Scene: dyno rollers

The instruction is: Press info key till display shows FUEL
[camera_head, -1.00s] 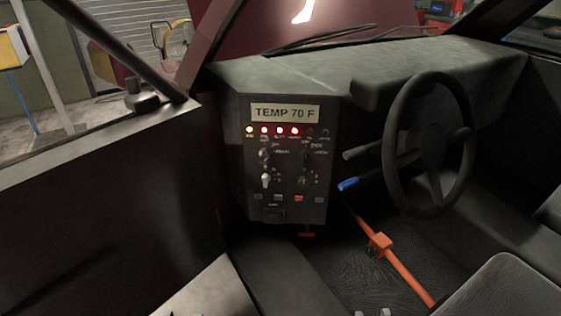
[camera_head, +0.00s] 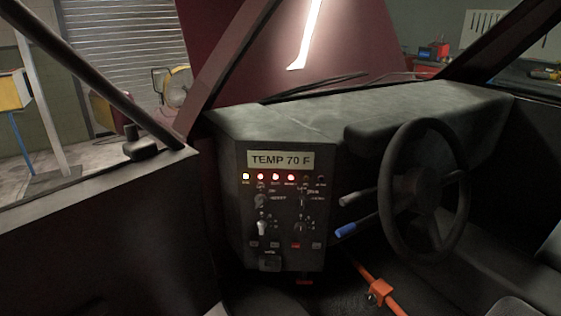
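The display (camera_head: 280,159) at the top of the dark control panel (camera_head: 235,215) reads "TEMP 70 F". Below it is a row of indicator lights (camera_head: 276,177); the left one glows yellowish white, several others glow red, and the right ones are dark. Knobs and a light-coloured switch (camera_head: 262,227) sit under the lights. A row of small keys (camera_head: 296,245) runs along the lower panel, one of them red. Their labels are too small to read, so I cannot tell which is the info key. Neither of my grippers is in view.
A black steering wheel (camera_head: 427,190) stands right of the panel, with a blue-tipped lever (camera_head: 345,231) between them. An orange bar (camera_head: 379,292) rises from the floor below. A dark door (camera_head: 100,235) fills the left side.

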